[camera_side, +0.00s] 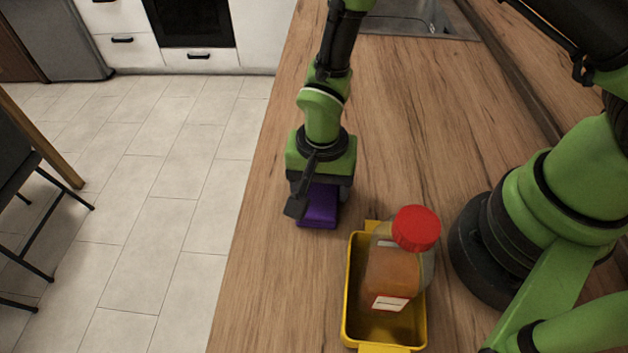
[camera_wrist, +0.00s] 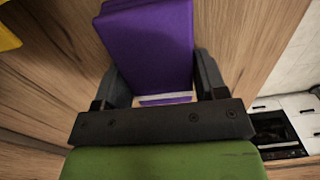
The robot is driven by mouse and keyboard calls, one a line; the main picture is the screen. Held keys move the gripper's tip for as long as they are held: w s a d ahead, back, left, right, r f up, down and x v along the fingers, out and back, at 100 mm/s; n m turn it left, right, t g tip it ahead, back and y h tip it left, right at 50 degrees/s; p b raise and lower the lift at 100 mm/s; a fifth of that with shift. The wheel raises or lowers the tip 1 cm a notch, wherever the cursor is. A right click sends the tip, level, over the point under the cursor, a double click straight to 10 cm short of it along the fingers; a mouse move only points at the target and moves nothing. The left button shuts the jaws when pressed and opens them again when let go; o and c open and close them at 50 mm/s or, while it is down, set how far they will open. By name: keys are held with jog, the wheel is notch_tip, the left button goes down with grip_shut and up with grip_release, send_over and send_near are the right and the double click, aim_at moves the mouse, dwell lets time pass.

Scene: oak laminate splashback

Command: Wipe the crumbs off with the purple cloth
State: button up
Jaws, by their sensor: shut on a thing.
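The purple cloth (camera_side: 318,207) is a folded block low over the wooden counter, near its left edge in the side view. My gripper (camera_side: 318,190) is above it and shut on it. In the wrist view the cloth (camera_wrist: 150,45) sits between the two dark fingers of my gripper (camera_wrist: 160,85), with a pale stripe near its lower end. I cannot tell whether the cloth touches the counter. No crumbs can be made out in either view; some of the counter is hidden by my arm and the cloth.
A yellow tray (camera_side: 350,300) stands just right of and nearer than the cloth, holding a jar (camera_side: 392,275) with a red lid (camera_side: 416,228). The counter (camera_side: 270,280) drops off to the floor at left. A sink (camera_side: 405,18) is at the back.

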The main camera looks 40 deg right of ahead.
jog(key=shift+s+d, duration=0.2)
jog(key=shift+s+d+f, duration=0.15)
jog(key=shift+s+d, duration=0.5)
jog(key=shift+s, duration=0.1)
jog(key=shift+s+d, duration=0.55)
jog(key=shift+s, duration=0.15)
jog(key=shift+w+a+r, duration=0.2)
jog(key=shift+w+a, duration=0.45)
jog(key=shift+w, duration=0.15)
jog(key=shift+w+a+f, duration=0.2)
jog(key=shift+w+a, duration=1.05)
jog(key=shift+w, duration=0.15)
jog(key=shift+s+d+r, duration=0.1)
jog(key=shift+s+d, duration=0.55)
jog(key=shift+s, duration=0.05)
jog(key=shift+s, duration=0.1)
